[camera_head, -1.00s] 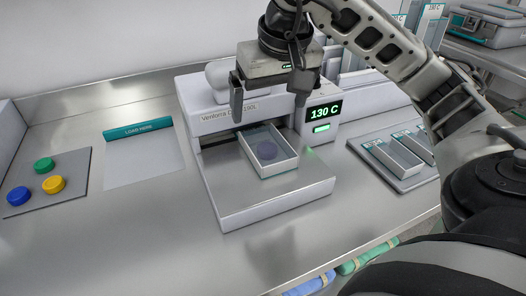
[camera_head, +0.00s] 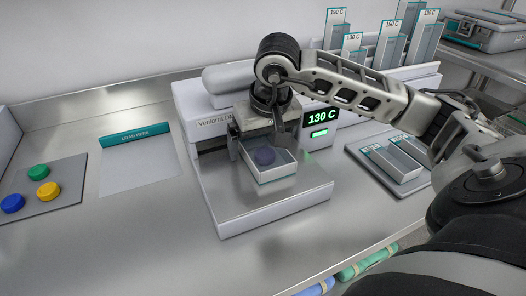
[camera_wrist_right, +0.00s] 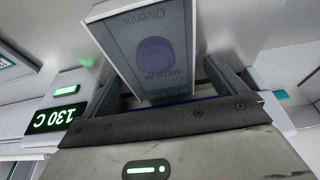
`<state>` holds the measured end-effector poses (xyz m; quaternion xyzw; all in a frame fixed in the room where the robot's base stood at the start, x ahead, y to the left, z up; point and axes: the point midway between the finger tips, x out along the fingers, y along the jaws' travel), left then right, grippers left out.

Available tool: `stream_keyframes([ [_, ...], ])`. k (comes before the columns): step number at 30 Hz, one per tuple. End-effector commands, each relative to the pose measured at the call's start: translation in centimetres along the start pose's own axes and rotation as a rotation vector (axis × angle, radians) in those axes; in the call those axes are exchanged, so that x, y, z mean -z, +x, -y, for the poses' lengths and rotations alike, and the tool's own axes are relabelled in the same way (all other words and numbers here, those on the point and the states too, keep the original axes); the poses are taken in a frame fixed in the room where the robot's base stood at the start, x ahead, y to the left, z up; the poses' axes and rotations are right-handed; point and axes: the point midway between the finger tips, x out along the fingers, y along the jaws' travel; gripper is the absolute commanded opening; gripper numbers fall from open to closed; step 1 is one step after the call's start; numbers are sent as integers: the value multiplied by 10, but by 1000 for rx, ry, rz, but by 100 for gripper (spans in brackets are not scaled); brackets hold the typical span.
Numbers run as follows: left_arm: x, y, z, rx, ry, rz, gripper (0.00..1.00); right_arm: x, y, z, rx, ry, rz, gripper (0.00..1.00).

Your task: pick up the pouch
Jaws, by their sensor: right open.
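The pouch seems to be the pale, white-rimmed rectangular package (camera_head: 277,172) with a round purple disc, lying on the flat tray of the white machine. Its printed face fills the upper middle of the right wrist view (camera_wrist_right: 122,48), where the name "Olvenra" reads upside down. My right gripper (camera_head: 257,146) is open above the package's far end. In the right wrist view its fingers (camera_wrist_right: 165,88) stand apart on both sides of the package. I cannot tell whether they touch it. My left gripper is not in view.
The machine (camera_head: 208,127) shows "130 C" on its display. A sheet marked "LOAD HERE" (camera_head: 140,172) lies to its left. A grey board (camera_head: 70,190) with green, blue and yellow caps is further left. A tray of packages (camera_head: 407,186) is at right.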

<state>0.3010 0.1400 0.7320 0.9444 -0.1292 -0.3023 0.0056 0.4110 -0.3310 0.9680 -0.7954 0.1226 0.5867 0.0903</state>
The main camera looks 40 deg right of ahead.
Motion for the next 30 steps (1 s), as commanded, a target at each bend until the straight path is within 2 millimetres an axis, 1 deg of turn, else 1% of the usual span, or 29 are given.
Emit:
stream_keyframes([
  [3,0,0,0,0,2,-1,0,0,0,0,0,0,0,96],
  [5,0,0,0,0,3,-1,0,0,0,0,0,0,0,80],
  [6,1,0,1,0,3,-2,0,0,0,0,0,0,0,69],
  [8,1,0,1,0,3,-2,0,0,0,0,0,0,0,52],
  [9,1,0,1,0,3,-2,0,0,0,0,0,0,0,49],
  [20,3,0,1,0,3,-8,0,-1,-4,0,0,0,-2,49],
  [23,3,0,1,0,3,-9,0,-4,-10,0,1,0,-4,49],
  [26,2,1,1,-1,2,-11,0,-9,-20,0,0,-1,-5,49],
  [30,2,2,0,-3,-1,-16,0,-28,-38,0,-1,-3,-6,49],
])
